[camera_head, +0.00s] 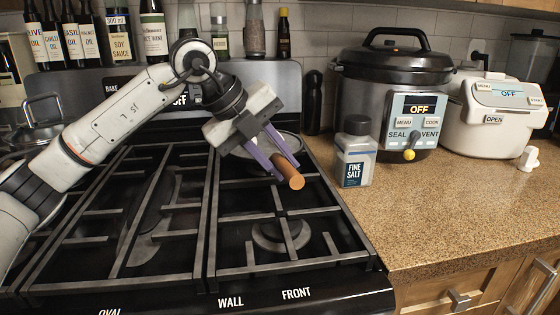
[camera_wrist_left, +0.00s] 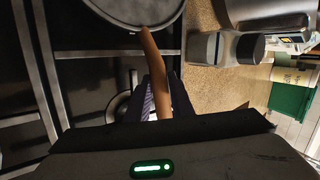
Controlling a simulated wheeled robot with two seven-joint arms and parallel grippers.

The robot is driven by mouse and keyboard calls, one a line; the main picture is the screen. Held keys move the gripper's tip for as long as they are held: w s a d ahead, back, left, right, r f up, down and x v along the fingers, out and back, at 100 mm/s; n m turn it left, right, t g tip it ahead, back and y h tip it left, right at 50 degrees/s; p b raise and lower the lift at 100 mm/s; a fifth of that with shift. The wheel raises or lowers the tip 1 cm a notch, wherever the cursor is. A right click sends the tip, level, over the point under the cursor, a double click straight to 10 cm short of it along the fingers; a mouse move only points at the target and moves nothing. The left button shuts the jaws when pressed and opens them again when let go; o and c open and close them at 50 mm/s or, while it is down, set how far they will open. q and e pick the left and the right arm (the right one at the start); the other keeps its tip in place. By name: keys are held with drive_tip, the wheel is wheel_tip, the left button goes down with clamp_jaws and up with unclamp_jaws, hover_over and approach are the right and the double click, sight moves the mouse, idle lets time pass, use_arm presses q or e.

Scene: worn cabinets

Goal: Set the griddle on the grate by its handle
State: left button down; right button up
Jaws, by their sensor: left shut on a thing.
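The griddle is a round, dark grey pan with a wooden handle. In the head view its pan (camera_head: 290,143) is at the back right of the stove, partly hidden behind my left gripper (camera_head: 286,170). The left gripper's purple fingers are shut on the brown handle (camera_head: 294,181), whose end points toward the front right. The left wrist view shows the round pan (camera_wrist_left: 135,12) at the top and the handle (camera_wrist_left: 152,50) running between the fingers. The black grate (camera_head: 210,215) lies below. I cannot tell whether the pan touches it. My right gripper is not in view.
A salt jar (camera_head: 355,152), a dark cooker (camera_head: 395,85) and a white appliance (camera_head: 500,105) stand on the counter at the right. Bottles (camera_head: 120,35) line the back. The front grates are clear.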

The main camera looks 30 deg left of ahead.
use_arm(q)
drive_tip(key=shift+f+b, duration=0.55)
drive_tip(key=shift+b, duration=0.05)
idle(0.6)
drive_tip(key=c, duration=1.5)
unclamp_jaws()
drive_tip(key=shift+o, duration=0.2)
drive_tip(key=shift+f, duration=0.15)
drive_tip(key=shift+s+f, duration=0.1)
drive_tip(key=shift+s+f, duration=0.1)
drive_tip(key=shift+f, duration=0.15)
drive_tip(key=p+v, duration=0.1)
drive_tip(key=v, duration=1)
drive_tip(key=shift+w+r, duration=0.2)
drive_tip(key=shift+w, duration=0.05)
